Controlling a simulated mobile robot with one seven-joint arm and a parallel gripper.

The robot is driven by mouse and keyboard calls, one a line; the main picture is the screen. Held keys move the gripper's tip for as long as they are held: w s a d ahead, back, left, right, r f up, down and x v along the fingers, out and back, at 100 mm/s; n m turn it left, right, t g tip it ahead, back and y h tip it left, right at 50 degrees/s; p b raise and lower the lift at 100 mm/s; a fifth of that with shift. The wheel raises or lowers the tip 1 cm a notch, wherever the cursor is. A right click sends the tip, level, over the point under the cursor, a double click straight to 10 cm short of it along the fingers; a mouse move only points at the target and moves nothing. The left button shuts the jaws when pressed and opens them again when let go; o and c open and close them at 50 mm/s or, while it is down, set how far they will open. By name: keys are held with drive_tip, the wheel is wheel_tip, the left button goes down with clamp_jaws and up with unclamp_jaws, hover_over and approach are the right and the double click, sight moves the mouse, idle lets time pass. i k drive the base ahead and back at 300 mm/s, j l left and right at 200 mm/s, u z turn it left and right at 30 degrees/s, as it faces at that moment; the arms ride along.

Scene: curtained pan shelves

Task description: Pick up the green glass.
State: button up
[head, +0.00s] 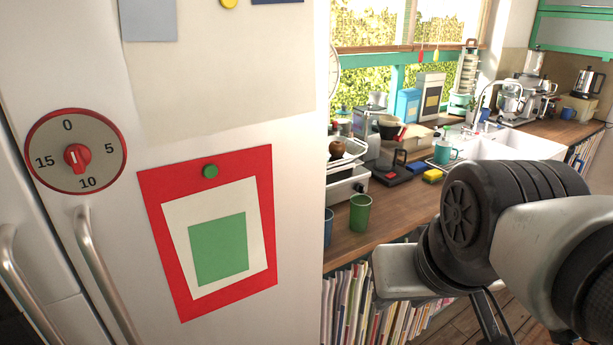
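A green glass (360,213) stands upright near the front edge of the wooden counter, just right of the white fridge. A blue glass (329,222) stands left of it, partly hidden by the fridge's edge. My arm reaches in from the right side of the head view, with dark round joints and pale links. A pale part of my arm lies below and to the right of the green glass, apart from it. My gripper's fingers do not show in this view.
The fridge (230,140) fills the left half and walls off the counter's near end. Behind the green glass are a white rack (347,186), a dark scale-like item (393,175) and a yellow sponge (432,175). Bare counter (400,206) lies right of the glass. Books (375,300) fill the shelf below.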

sight(359, 211)
drive_tip(key=u, duration=0.15)
drive_tip(key=i+l, duration=0.15)
drive_tip(key=l, duration=0.2)
drive_tip(key=i+l+u, duration=0.1)
drive_tip(key=l, duration=0.25)
drive_tip(key=i+l+u, duration=0.1)
drive_tip(key=l, duration=0.3)
drive_tip(key=i+l, duration=0.15)
drive_tip(key=l, duration=0.2)
drive_tip(key=i+l+u, duration=0.1)
drive_tip(key=l, duration=0.25)
drive_tip(key=i+l+u, duration=0.1)
drive_tip(key=i, duration=0.2)
drive_tip(key=i+l, duration=0.1)
drive_tip(key=i, duration=0.15)
drive_tip(key=i+u, duration=0.05)
